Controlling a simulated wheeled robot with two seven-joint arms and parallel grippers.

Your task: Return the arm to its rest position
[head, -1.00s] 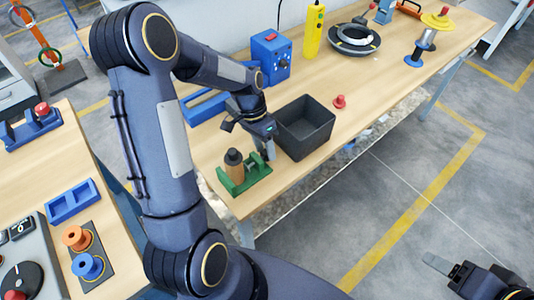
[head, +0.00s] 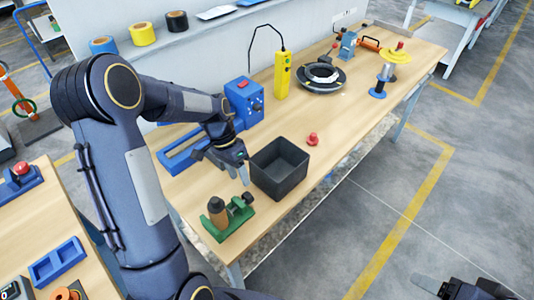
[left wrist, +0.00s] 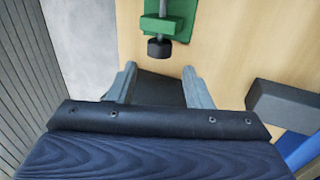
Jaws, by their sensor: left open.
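My left gripper (head: 240,171) is open, with its fingers pointing down beside the left wall of the dark grey bin (head: 278,172). The left wrist view shows its two fingers (left wrist: 160,82) spread apart, with no held object visible between them. A green fixture (head: 229,222) with a brown cylinder (head: 217,212) and a black knob (head: 248,198) stands nearer the table's front edge, apart from the fingers. The black knob also shows in the left wrist view (left wrist: 159,48), ahead of the fingers. My right gripper (head: 428,284) is partly in view at the lower right.
A blue frame (head: 180,158), a blue box (head: 244,102) and a yellow device (head: 282,75) stand behind the arm. A second table (head: 40,220) is at left.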

